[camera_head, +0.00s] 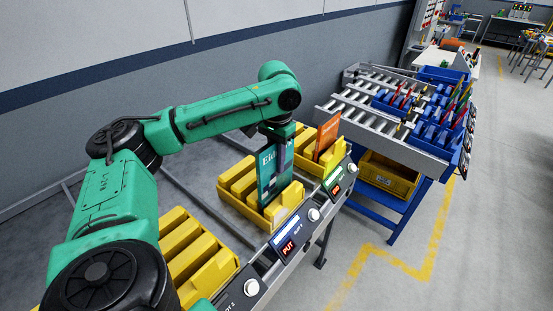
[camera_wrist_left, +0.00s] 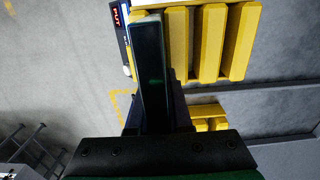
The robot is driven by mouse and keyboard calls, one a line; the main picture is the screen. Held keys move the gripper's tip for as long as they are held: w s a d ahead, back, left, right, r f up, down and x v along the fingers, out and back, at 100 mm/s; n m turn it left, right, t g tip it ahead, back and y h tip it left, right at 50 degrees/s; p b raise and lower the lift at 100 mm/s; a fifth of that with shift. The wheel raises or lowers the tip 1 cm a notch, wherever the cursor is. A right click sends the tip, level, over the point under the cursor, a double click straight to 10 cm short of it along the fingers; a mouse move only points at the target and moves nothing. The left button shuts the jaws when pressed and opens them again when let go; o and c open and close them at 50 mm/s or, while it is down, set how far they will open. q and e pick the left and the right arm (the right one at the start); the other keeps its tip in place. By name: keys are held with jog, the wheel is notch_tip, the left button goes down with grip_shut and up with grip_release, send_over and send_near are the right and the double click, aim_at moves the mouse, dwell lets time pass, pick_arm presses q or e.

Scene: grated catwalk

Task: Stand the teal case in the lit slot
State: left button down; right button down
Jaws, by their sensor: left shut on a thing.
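The teal case (camera_head: 270,177) is upright in the head view, with pale lettering on its face. My left gripper (camera_head: 279,132) is shut on its upper part. The case's lower part is at the yellow slotted rack (camera_head: 232,196), towards the rack's front end. I cannot tell whether its bottom rests in a slot. A lit panel with a red PUT sign (camera_head: 288,248) is on the rail in front of this rack; a PUT sign also shows in the left wrist view (camera_wrist_left: 117,16). My right gripper is not in view.
An orange case (camera_head: 327,137) stands in the yellow rack behind. Another yellow rack (camera_head: 205,267) is nearer, beside my arm. A roller conveyor (camera_head: 357,115) with blue bins stands to the right.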

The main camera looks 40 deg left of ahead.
aim_at(277, 178)
pick_arm(q)
jog(key=shift+f+b, duration=0.95)
jog(key=shift+f, duration=2.1)
jog(key=c, duration=0.8)
grip_release()
jog(key=shift+o, duration=0.5)
jog(key=o, duration=0.3)
jog(key=shift+o, duration=0.2)
notch_tip(277, 178, up, 8)
jog(key=p, duration=0.7)
